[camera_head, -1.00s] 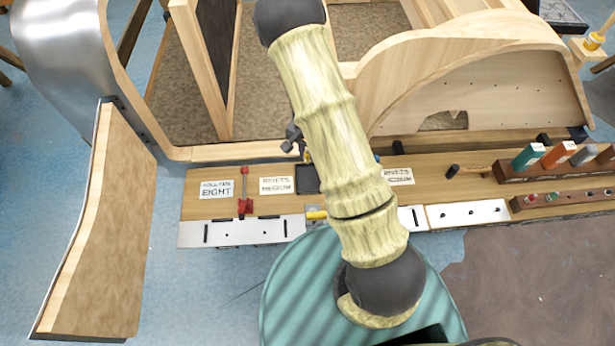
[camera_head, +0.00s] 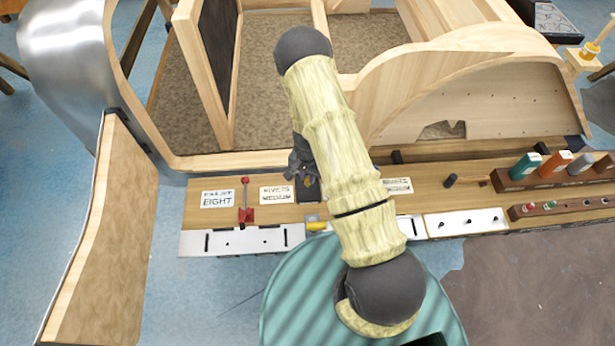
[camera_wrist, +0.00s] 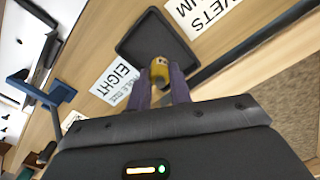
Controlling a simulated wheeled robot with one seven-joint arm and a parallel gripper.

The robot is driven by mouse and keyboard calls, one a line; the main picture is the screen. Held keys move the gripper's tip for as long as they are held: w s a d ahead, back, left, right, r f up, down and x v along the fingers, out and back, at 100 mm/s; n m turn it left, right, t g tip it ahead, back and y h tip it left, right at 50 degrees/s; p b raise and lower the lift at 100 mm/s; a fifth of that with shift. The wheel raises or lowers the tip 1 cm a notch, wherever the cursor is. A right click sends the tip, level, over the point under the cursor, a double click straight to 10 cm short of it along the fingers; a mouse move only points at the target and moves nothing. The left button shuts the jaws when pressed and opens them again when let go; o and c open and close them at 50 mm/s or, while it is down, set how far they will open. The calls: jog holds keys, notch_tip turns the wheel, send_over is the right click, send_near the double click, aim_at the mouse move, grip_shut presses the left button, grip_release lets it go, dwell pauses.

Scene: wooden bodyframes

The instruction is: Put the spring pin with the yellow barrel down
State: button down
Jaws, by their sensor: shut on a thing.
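The spring pin with the yellow barrel (camera_wrist: 159,70) is between the two fingers of my gripper (camera_wrist: 160,88) in the wrist view. The barrel's end faces the camera. In that view the pin overlaps the near part of a black square tray (camera_wrist: 140,43) on the bench. I cannot tell whether it touches the tray or hangs above it. In the head view my gripper (camera_head: 302,165) is a dark shape at the tray's far side, mostly hidden behind my arm. The tray (camera_head: 309,190) shows partly there, and the pin cannot be made out.
Label cards lie beside the tray, one reading EIGHT (camera_head: 217,199) and one reading RIVETS MEDIUM (camera_head: 277,194). A small yellow part (camera_head: 317,226) sits at the bench's front. Wooden racks with coloured items (camera_head: 555,172) stand right; the wooden frame rises behind.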

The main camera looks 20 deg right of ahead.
aim_at(307, 177)
jog(key=shift+f, duration=0.65)
jog(key=c, duration=1.3)
grip_release()
jog(key=shift+f, duration=0.1)
notch_tip(307, 177, up, 12)
jog(key=shift+r+b, duration=0.15)
jog(key=shift+b, duration=0.95)
